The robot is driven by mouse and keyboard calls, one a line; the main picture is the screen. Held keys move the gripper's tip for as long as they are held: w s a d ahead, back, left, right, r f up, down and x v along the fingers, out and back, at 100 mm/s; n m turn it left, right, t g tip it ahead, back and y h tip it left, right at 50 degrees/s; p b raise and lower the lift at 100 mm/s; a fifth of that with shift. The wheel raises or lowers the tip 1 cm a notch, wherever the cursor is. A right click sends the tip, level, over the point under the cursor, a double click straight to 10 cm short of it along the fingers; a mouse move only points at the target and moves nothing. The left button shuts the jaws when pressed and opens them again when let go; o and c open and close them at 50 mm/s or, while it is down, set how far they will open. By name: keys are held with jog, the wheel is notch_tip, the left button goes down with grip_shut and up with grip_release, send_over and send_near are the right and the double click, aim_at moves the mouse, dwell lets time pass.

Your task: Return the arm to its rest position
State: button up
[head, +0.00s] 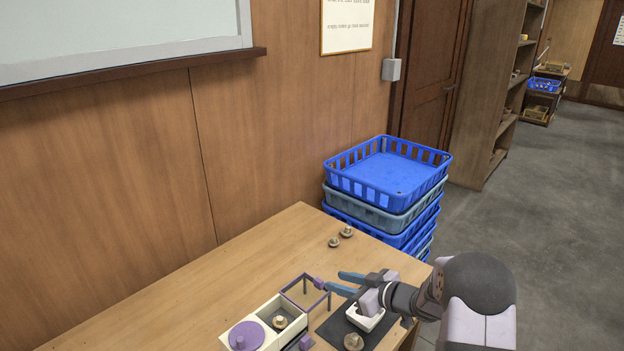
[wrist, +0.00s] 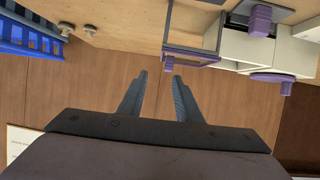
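My gripper (head: 334,281) is above the right end of the table, its two blue-grey fingers pointing left. In the wrist view my gripper (wrist: 160,76) has its fingers apart with nothing between them. Below it, a small white tray (head: 365,319) sits on a dark mat (head: 335,326), partly hidden by my gripper. A mushroom (head: 353,342) is by the tray's front. To the left is a cream box (head: 262,313) with a round purple lid (head: 246,336) and a mushroom (head: 280,322) in one compartment. A purple-rimmed frame (head: 302,291) adjoins it.
Two mushrooms (head: 346,231) (head: 334,242) lie on the wooden table (head: 210,290) near its back corner. A stack of blue and grey crates (head: 388,180) stands beyond the table's far right edge. A wood-panelled wall (head: 270,130) runs behind. The table's left part is clear.

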jog(key=s+d+r+m+g+h, duration=0.2)
jog(key=s+d+m+h, duration=0.4)
jog(key=s+d+h, duration=0.25)
jog(key=s+a+m+g, duration=0.1)
jog(key=s+g, duration=0.3)
jog(key=s, duration=0.9)
jog(key=s+a+f+m+g, duration=0.1)
jog(key=s+a+g, duration=0.2)
jog(key=s, duration=1)
jog(key=shift+s+a+f+m+g+p, duration=0.15)
jog(key=shift+a+f+m+g+p, duration=0.15)
jog(key=shift+g+p, duration=0.15)
